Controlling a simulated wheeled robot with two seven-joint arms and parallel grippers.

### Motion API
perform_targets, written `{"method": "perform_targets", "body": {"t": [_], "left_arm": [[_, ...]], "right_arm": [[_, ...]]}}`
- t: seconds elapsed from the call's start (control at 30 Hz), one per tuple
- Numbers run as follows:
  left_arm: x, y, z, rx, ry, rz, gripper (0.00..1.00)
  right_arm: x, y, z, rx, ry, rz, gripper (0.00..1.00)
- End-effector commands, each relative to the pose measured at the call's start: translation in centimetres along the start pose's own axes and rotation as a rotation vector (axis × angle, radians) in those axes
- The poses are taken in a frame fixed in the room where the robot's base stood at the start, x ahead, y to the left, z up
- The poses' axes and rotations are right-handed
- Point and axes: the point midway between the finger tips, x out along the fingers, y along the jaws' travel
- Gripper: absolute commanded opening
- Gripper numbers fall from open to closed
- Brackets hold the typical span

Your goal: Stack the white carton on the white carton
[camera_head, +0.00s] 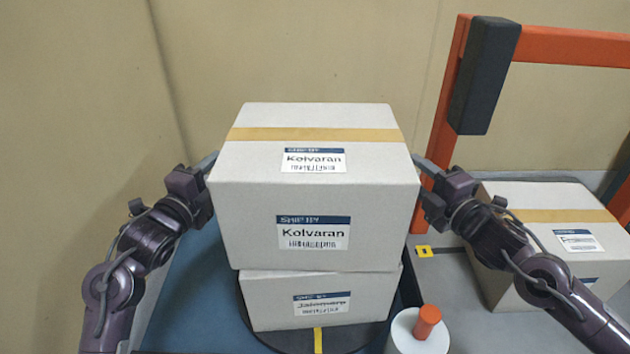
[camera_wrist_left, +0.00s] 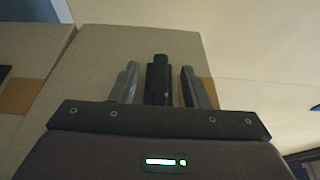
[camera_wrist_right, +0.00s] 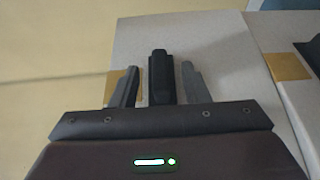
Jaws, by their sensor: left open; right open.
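A large white carton (camera_head: 318,195) with a tan tape strip and Kolvaran labels rests on a smaller white carton (camera_head: 270,298) in the head view. The upper carton overhangs the lower one and sits roughly level. My left gripper (camera_head: 207,172) is at the upper carton's left side, and my right gripper (camera_head: 424,178) is at its right side. Both grippers are open, with their fingers close against the side faces. The upper carton's side fills much of the left wrist view (camera_wrist_left: 105,60) and the right wrist view (camera_wrist_right: 215,50). Whether the fingers touch it is unclear.
The lower carton stands on a dark round plate (camera_head: 255,328) on a blue surface (camera_head: 195,300). A white cylinder with an orange top (camera_head: 420,330) stands at front right. Another white carton (camera_head: 560,235) sits at right, behind my right arm. An orange frame (camera_head: 575,45) with a dark pad rises beyond.

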Motion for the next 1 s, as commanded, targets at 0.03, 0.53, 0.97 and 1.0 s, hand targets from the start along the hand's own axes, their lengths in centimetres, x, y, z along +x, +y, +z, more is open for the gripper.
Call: {"method": "perform_targets", "body": {"t": [0.03,0.53,0.97,1.0], "left_arm": [[0.7,-0.1,0.0,-0.004,-0.001,-0.002,0.42],[2.2,0.0,0.0,-0.001,0.0,0.0,0.42],[2.2,0.0,0.0,-0.001,0.0,0.0,0.0],[2.2,0.0,0.0,-0.001,0.0,0.0,0.0]], "right_arm": [[0.7,0.1,0.1,0.002,-0.002,0.003,0.42],[2.2,-0.1,0.0,0.0,-0.001,-0.002,0.42],[2.2,-0.1,0.1,0.0,-0.001,-0.002,0.0],[2.2,-0.1,0.1,0.0,-0.001,-0.002,0.0]]}}
